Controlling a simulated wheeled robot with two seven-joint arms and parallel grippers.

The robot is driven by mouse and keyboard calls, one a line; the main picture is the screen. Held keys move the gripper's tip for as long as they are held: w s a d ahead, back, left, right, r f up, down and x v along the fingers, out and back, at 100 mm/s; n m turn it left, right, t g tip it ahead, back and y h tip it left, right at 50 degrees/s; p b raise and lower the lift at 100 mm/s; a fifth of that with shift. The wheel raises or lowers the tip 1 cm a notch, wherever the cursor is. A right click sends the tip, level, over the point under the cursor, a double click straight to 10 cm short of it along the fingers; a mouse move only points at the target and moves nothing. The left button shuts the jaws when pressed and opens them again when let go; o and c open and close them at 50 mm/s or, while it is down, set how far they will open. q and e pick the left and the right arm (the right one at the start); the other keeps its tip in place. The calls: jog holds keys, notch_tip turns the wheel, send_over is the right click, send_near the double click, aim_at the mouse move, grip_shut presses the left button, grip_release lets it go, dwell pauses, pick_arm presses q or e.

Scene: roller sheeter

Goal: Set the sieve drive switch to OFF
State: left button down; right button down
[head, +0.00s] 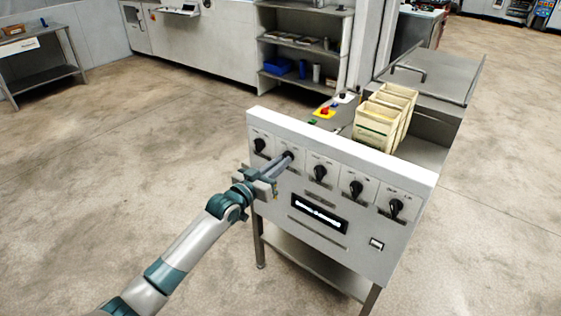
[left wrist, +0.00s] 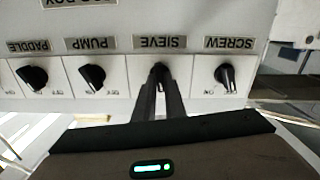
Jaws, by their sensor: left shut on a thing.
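The sieve drive switch is a black rotary knob (left wrist: 160,72) under an upside-down SIEVE label (left wrist: 160,43) in the left wrist view. In the head view it is second from the left on the white control panel, mostly hidden by my gripper. My left gripper (head: 287,158) reaches it from the front left. In the left wrist view, the two dark fingers (left wrist: 160,88) are closed around the knob, one on each side. The grip looks roughly upright in that view, but I cannot read its ON or OFF setting. My right gripper is not in view.
Neighbouring knobs SCREW (left wrist: 226,76) and PUMP (left wrist: 92,77) sit close on either side. PADDLE (left wrist: 33,77) is farther along. Open floor surrounds the machine.

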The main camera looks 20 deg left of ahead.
pick_arm(q)
jog(key=shift+n, duration=1.4)
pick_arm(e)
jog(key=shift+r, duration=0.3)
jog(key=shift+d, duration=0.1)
pick_arm(q)
jog(key=c, duration=1.8)
grip_release()
jog(key=shift+s+a, duration=0.1)
